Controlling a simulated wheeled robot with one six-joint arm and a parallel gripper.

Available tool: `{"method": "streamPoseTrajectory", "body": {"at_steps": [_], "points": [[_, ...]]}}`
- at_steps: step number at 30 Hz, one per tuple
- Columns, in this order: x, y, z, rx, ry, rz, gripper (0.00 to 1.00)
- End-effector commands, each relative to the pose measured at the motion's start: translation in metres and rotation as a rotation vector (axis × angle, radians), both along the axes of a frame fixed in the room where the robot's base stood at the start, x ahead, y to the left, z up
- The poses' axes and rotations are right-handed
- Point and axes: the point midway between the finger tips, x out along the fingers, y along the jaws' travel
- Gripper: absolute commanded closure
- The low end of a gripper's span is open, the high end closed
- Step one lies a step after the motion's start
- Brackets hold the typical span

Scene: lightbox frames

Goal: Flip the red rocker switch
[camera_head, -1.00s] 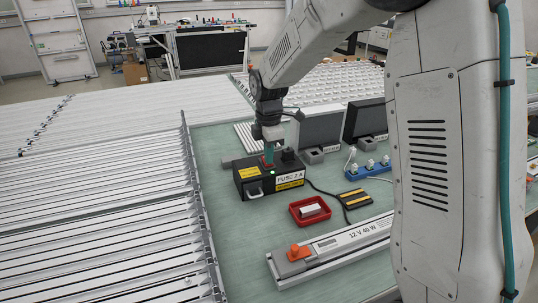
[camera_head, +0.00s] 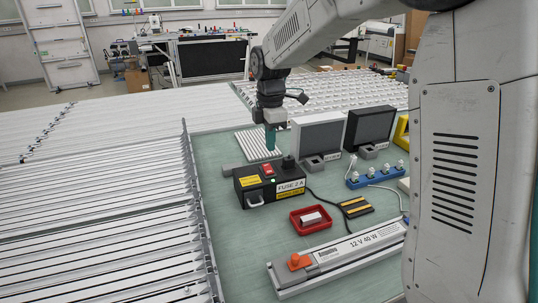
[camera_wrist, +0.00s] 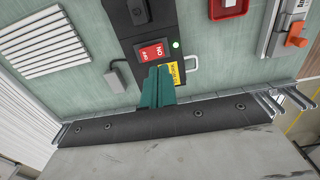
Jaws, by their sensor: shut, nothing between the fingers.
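The red rocker switch (camera_head: 267,170) sits on top of the black fuse box (camera_head: 262,190), which has yellow labels and "FUSE 2 A" on it. In the wrist view the switch (camera_wrist: 152,52) shows ON and OFF markings, with a lit green lamp (camera_wrist: 176,44) beside it. I cannot tell surely which side is pressed. My gripper (camera_head: 270,149) has teal fingers, shut and empty, pointing down above the box and apart from the switch. In the wrist view the gripper (camera_wrist: 157,70) covers part of the box just below the switch.
A red tray (camera_head: 296,222) with a white block and a black-and-yellow pad (camera_head: 356,207) lie right of the box. A long "12 V 40 W" unit (camera_head: 340,255) lies in front. Dark-fronted units (camera_head: 320,142) and a blue strip (camera_head: 376,178) stand behind right. Green mat (camera_head: 235,240) is bare at front left.

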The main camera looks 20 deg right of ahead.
Motion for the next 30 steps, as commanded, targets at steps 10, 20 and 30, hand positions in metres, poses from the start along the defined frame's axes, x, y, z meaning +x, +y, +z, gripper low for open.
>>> {"method": "streamPoseTrajectory", "body": {"at_steps": [10, 20, 30], "points": [[-0.013, 0.001, 0.06, 0.0, -0.001, 0.002, 1.0], [-0.015, 0.001, 0.069, 0.0, 0.001, 0.002, 1.0], [-0.015, 0.001, 0.068, 0.0, 0.001, -0.017, 1.0]]}}
